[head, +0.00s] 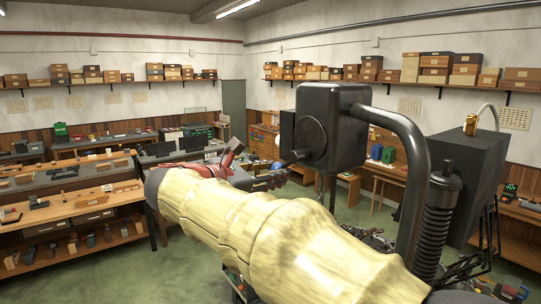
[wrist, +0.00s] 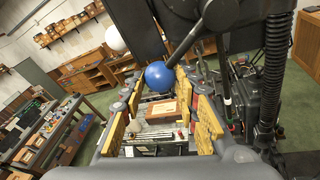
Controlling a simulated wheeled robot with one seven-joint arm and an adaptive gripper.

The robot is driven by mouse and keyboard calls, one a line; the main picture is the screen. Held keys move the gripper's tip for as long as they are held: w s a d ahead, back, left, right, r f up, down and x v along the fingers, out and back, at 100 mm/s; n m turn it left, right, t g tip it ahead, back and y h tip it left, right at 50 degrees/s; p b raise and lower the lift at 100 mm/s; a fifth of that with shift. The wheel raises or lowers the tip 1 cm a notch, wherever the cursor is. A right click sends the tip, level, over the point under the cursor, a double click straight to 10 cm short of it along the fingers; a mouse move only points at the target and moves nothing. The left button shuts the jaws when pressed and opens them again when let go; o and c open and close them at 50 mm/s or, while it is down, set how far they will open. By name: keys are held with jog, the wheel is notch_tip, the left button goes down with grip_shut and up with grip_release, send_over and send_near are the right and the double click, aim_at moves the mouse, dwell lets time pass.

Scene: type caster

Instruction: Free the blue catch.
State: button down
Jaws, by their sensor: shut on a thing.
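The blue catch is a round blue knob (wrist: 159,75) on the end of a dark rod (wrist: 186,42) that runs up and right toward a black machine. In the wrist view, the knob sits between the far ends of my gripper's (wrist: 161,86) yellow-padded fingers, which are shut on it. Exact contact on each side is hard to see. In the head view, my gripper (head: 268,175) is small at the end of my pale yellow arm. A bit of the blue knob (head: 277,166) shows there, beside the black machine housing (head: 326,125); my arm and gripper hide part of the area.
The black machine's thick curved pipe (head: 408,165) and a ribbed black column (head: 437,225) stand close to the right of my arm. A long workbench (head: 75,180) stands at left. Green floor (head: 120,270) is open at lower left.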

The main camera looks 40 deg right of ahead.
jog(key=shift+s+f+n+p, duration=0.1)
jog(key=shift+s+n+p, duration=0.1)
jog(key=shift+n+p, duration=0.25)
jog(key=shift+f, duration=0.1)
jog(key=c, duration=1.3)
grip_release()
jog(key=shift+f, duration=0.1)
jog(key=shift+c, duration=0.2)
jog(key=v, duration=1.2)
